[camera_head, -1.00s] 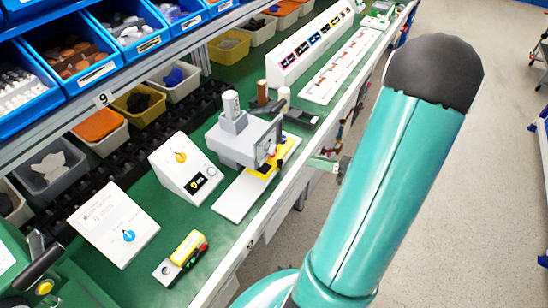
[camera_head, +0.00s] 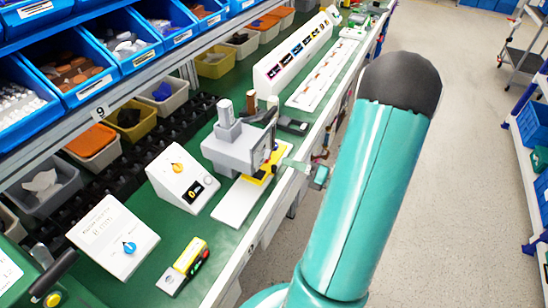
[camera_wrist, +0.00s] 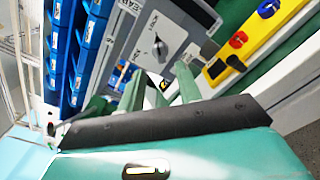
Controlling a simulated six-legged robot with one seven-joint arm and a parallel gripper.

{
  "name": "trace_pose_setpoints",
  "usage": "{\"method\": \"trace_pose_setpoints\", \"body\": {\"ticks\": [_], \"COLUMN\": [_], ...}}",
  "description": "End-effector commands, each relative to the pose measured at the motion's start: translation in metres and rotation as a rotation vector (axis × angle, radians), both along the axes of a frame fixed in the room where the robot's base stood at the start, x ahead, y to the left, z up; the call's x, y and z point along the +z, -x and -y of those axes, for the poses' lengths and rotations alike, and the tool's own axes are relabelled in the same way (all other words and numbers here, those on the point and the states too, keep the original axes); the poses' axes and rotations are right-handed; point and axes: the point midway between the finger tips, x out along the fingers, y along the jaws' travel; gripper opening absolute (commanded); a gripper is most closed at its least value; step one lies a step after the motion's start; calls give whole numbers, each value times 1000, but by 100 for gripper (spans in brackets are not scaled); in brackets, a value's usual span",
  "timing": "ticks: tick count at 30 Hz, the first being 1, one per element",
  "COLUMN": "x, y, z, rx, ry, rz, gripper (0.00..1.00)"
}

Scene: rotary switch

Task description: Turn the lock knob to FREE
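The grey machine (camera_head: 232,150) stands on the green bench in the head view. In the wrist view its grey front panel (camera_wrist: 188,25) carries a silver knob (camera_wrist: 160,48) with lettering that seems to read LOCK above it. Which way the knob points is hard to tell. My gripper (camera_wrist: 162,88) has its two green fingers apart, just below the knob in the picture, with nothing seen between them but background. Contact with the knob cannot be made out.
A yellow plate (camera_wrist: 255,35) with red and blue parts lies right of the panel. A white box with an orange knob (camera_head: 178,168) and a white box with a blue knob (camera_head: 129,247) stand to the left. A yellow block (camera_head: 190,256) lies in front. The aisle floor is clear.

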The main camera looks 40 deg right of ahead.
Motion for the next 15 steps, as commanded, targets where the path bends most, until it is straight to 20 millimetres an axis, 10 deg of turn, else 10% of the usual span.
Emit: {"method": "trace_pose_setpoints", "body": {"ticks": [15], "x": [0], "y": [-56], "z": [-24], "rx": [-1], "ry": [0], "rz": [-1], "gripper": [35]}}
